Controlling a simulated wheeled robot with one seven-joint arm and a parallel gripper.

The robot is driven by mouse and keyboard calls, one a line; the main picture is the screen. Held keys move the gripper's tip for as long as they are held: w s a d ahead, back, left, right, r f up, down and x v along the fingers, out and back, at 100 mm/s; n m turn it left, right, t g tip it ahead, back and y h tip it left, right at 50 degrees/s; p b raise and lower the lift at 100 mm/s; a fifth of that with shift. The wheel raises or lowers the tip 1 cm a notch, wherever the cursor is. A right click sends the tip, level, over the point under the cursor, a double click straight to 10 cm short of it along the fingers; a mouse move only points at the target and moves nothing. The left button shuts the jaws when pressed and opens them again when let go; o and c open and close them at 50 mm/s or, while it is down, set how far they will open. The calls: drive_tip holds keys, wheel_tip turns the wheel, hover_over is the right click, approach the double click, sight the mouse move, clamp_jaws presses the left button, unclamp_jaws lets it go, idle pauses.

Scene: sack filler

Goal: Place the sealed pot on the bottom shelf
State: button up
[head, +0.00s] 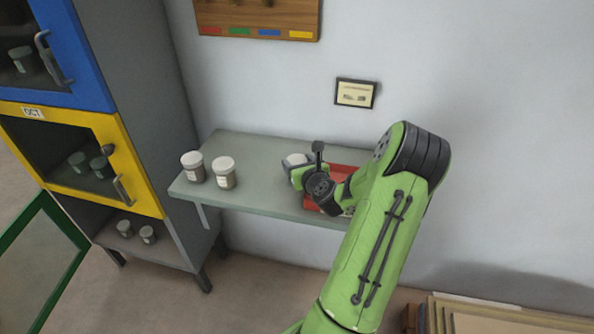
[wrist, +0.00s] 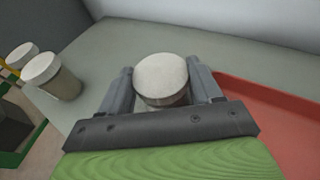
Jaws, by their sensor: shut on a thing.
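A pot with a pale lid (wrist: 162,78) sits between the fingers of my gripper (wrist: 163,90) in the wrist view. The gripper is shut on it, and the pot's lower part is mostly hidden. In the head view my gripper (head: 296,165) is over the grey wall shelf, and my arm hides part of it. The cabinet's bottom shelf (head: 139,250) is at the lower left, behind an open green-framed door (head: 66,283). Two small pots (head: 136,232) stand inside that compartment.
Two lidded pots (head: 224,176) stand on the left of the wall shelf (head: 258,150). A red tray (head: 345,172) lies under my arm. The yellow door (head: 146,190) and blue door (head: 95,85) are shut. Stacked boards (head: 490,316) lie at the lower right.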

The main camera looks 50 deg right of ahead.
wheel_tip(320, 180, up, 10)
drive_tip(key=p, duration=0.4)
